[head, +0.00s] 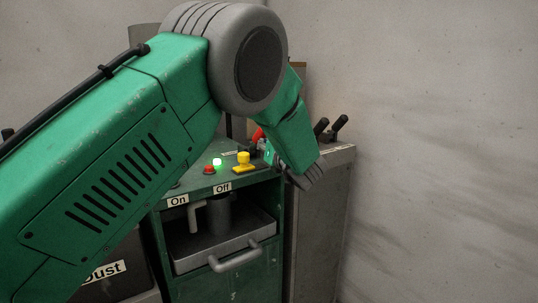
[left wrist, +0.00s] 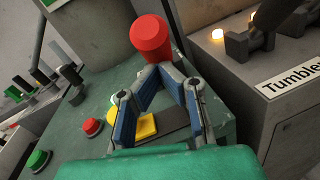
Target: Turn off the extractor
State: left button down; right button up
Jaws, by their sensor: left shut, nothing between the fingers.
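The green machine cabinet (head: 275,215) has "On" (head: 177,200) and "Off" (head: 222,187) labels on its front edge. A red button (head: 209,170) sits behind the Off label, near a lit green lamp (head: 217,162). The left wrist view shows the red button (left wrist: 92,127) and a green button (left wrist: 38,160). My left gripper (head: 302,181) is over the cabinet's right side, right of the red button. In the wrist view its fingertips (left wrist: 159,72) meet, empty, close to a large red knob (left wrist: 150,36); contact cannot be told. My right gripper is out of view.
A yellow knob on a yellow plate (head: 244,160) stands right of the lamp. A grey cabinet with black levers (head: 340,122) adjoins at right, its label (left wrist: 292,77) starting "Tumble". A "Dust" label (head: 104,271) shows lower left. Free room lies right, before the wall.

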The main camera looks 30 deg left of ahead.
pick_arm(q)
jog(key=shift+w+a+r, duration=0.1)
jog(key=shift+r, duration=0.05)
dwell(0.3)
